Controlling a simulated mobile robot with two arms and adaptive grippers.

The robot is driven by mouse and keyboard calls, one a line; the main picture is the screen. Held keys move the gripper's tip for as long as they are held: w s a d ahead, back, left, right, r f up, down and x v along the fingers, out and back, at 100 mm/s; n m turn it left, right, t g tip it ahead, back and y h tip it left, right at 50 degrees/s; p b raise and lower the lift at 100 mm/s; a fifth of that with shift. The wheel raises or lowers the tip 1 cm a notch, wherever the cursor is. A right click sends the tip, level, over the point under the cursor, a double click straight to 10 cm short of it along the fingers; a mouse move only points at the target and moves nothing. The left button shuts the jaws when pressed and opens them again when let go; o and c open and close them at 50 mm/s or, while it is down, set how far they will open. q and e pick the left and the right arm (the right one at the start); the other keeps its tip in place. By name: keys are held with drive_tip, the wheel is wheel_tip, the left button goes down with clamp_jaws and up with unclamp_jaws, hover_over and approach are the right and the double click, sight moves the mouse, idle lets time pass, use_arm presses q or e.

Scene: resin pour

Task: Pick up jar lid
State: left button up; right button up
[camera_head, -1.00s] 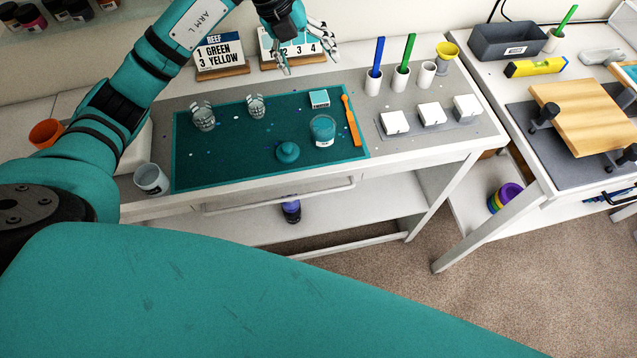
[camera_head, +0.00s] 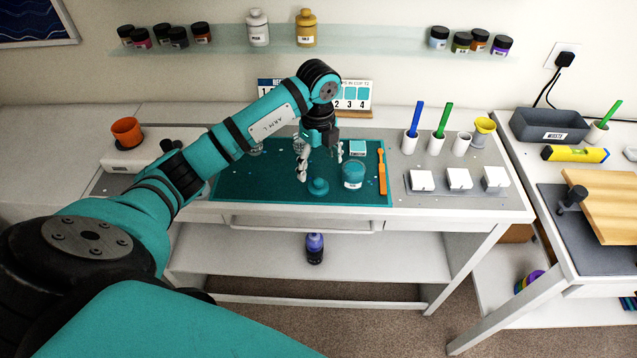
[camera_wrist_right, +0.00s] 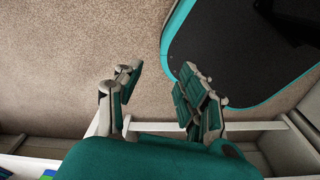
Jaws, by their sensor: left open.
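The jar lid (camera_head: 319,187), a small round teal lid with a knob, lies on the dark teal mat (camera_head: 255,188) near its front edge. A clear jar (camera_head: 353,176) with teal content stands just right of it. My left gripper (camera_head: 321,165) is open, fingers pointing down, above the mat and close to the lid. The fingers look empty; whether they touch anything I cannot tell. My right gripper (camera_wrist_right: 160,82) shows in the right wrist view with its fingers apart and nothing between them, over the carpet.
An orange stirring stick (camera_head: 382,172) lies at the mat's right side, and a small teal-topped box (camera_head: 358,147) sits behind the jar. White blocks (camera_head: 459,179) and cups with blue and green sticks stand further right. Clear cups behind are partly hidden by my left arm.

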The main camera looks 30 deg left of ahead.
sight(318, 181)
use_arm(q)
drive_tip(key=shift+f, duration=0.7)
wheel_tip(318, 181, down, 5)
drive_tip(key=shift+r+p, duration=0.2)
drive_tip(key=shift+p, duration=0.4)
drive_tip(key=shift+f, duration=0.55)
drive_tip(key=c, duration=0.8)
drive_tip(key=shift+c, duration=0.3)
use_arm(e)
drive_tip(key=shift+s+d+r, duration=0.3)
drive_tip(key=shift+s+r, duration=0.1)
drive_tip(key=shift+r, duration=0.25)
use_arm(q)
drive_tip(key=shift+a, duration=0.1)
use_arm(e)
drive_tip(key=shift+d, duration=0.1)
